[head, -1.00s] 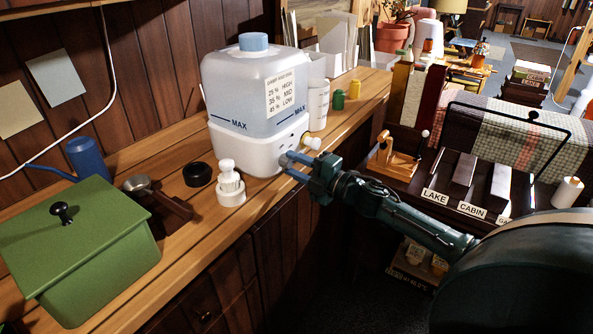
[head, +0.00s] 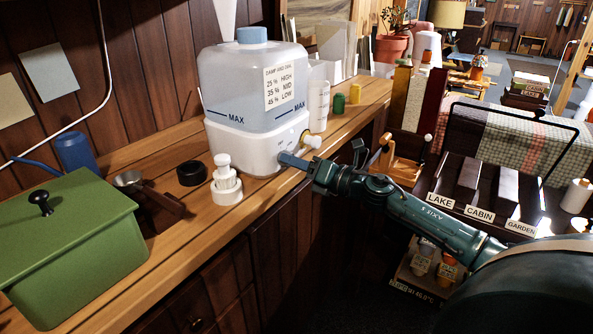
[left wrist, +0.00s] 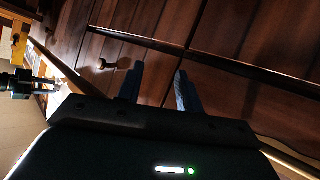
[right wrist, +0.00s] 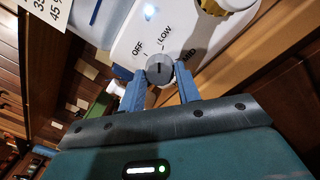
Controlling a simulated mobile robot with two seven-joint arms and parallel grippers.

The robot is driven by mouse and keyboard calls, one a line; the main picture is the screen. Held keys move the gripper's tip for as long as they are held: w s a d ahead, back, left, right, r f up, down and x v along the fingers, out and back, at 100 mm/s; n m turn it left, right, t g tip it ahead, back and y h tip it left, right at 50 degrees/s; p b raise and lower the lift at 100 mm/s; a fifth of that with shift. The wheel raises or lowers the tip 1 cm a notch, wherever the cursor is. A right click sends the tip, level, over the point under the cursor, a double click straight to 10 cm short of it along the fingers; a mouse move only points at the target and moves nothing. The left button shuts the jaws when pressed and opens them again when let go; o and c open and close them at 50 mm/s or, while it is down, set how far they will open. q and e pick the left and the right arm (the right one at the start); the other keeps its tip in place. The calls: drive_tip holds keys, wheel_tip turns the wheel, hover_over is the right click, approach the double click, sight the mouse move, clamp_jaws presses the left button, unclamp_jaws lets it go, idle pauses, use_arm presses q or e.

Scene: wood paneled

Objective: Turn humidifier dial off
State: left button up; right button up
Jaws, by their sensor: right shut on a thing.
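The humidifier (head: 250,140) stands upright on the wooden counter, with a white base and a translucent tank. Its grey dial (right wrist: 159,68) shows in the right wrist view, beside printed OFF, LOW and MID marks. The dial's line points roughly between OFF and LOW. My right gripper (head: 290,160) is at the front of the base. In the right wrist view my right gripper (right wrist: 157,80) has its blue fingers on both sides of the dial, shut on it. My left gripper (left wrist: 158,82) is open and empty, facing dark wood panels; it is outside the head view.
A white-and-yellow knob (right wrist: 225,5) sits near the dial. A white bottle-like item (head: 225,180), a black ring (head: 192,173) and a green box (head: 75,235) stand left along the counter. Green and yellow small pots (head: 339,103) stand to the right. A glowing light (right wrist: 149,10) shows on the base.

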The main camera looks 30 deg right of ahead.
use_arm(q)
drive_tip(key=shift+s+a+r+t+b, duration=0.35)
drive_tip(key=shift+a+t+b, duration=0.3)
drive_tip(key=shift+b, duration=0.85)
drive_tip(key=shift+s+a+r+t+b, duration=0.35)
drive_tip(key=shift+a+t+b, duration=0.25)
drive_tip(key=shift+b, duration=0.9)
use_arm(e)
drive_tip(key=shift+n, duration=5.2)
drive_tip(key=o, duration=0.9)
drive_tip(key=shift+o, duration=0.3)
drive_tip(key=shift+d, duration=0.15)
